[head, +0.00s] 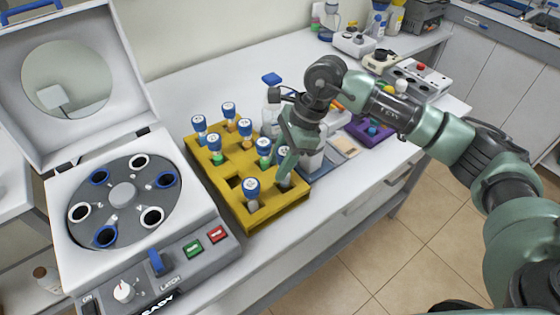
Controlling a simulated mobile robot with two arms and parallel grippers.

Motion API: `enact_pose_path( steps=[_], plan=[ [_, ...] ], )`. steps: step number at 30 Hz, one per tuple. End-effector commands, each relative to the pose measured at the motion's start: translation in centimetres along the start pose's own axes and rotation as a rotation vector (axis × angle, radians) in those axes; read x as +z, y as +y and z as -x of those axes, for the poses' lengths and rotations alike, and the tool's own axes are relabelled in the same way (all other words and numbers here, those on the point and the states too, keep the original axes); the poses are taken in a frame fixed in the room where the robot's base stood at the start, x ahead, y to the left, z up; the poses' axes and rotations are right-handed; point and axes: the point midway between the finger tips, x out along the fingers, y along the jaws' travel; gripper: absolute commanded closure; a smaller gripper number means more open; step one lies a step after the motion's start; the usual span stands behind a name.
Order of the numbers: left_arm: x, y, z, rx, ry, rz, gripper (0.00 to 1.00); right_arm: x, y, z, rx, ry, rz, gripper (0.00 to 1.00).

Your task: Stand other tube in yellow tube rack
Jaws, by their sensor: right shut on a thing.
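The yellow tube rack (273,215) stands on the white bench, right of the centrifuge. Several tubes with blue caps stand upright in it, such as the one at its front (252,194). My right gripper (285,167) is over the rack's front right corner, shut on a tube (284,181). The fingers partly hide this tube. It looks roughly upright with its lower end at the rack's right corner; I cannot tell whether it is inside a hole. Some holes near the rack's front left look empty. My left gripper is not in view.
The open centrifuge (120,215) stands close on the left, with white and blue rings in its rotor and its lid raised. Bottles stand just behind my right gripper. A purple block (371,132) and other equipment are farther right. The bench edge is close in front of the rack.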

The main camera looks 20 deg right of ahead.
Motion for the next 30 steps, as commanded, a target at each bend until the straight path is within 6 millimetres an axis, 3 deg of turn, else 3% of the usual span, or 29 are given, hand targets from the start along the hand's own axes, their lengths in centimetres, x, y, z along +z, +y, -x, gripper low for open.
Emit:
enact_pose_path(
  steps=[30],
  plan=[
    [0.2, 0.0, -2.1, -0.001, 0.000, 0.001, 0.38, -0.8, 0.0, -2.0, 0.000, 0.000, 0.000, 1.00]
  ],
)
